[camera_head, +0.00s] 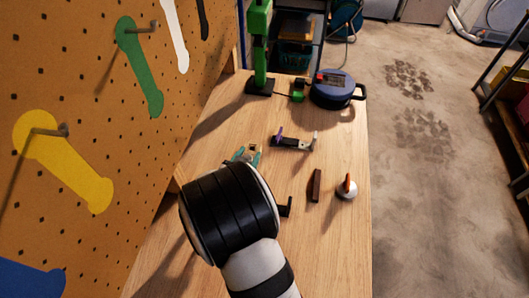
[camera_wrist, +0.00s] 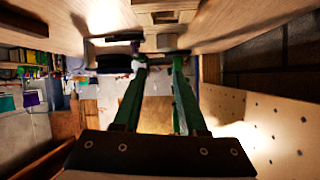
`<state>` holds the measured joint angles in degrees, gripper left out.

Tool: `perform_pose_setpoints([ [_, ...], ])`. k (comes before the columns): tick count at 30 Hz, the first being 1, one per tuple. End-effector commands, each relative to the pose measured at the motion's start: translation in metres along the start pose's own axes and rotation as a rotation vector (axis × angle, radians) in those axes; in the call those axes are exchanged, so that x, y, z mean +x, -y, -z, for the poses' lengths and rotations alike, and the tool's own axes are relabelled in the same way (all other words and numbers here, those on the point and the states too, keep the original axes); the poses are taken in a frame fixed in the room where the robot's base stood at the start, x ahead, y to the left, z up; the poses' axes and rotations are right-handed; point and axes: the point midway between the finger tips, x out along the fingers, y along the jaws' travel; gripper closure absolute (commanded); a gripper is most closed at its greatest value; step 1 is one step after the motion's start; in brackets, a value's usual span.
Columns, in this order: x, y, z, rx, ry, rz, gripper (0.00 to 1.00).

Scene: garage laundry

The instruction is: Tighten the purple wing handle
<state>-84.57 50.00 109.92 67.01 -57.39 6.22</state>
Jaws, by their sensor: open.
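The purple wing handle (camera_head: 279,133) stands up at the left end of a small dark and grey fixture (camera_head: 291,144) on the workbench. A pale upright post (camera_head: 315,139) is at the fixture's right end. My gripper (camera_head: 246,157) is low over the bench, below and left of the fixture in the head view, apart from the handle. Its teal fingers also show in the wrist view (camera_wrist: 160,63), spread with a gap between them. Dark shapes lie near the fingertips there, but I cannot tell if one is the handle. My wrist hides part of the bench.
A brown block (camera_head: 315,186) and a round grey knob with an orange lever (camera_head: 346,187) stand at the right. A blue round case (camera_head: 332,89) and a green stand (camera_head: 260,50) are at the back. The pegboard (camera_head: 75,95) walls the left side.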

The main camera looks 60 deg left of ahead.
Motion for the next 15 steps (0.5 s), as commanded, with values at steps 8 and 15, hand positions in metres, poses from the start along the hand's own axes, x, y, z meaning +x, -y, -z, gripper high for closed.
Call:
perform_pose_setpoints([
  [8,0.019,0.081,0.049,0.026,0.536,0.297,0.59],
  [15,0.013,-0.016,0.114,-0.076,0.69,-0.054,0.59],
])
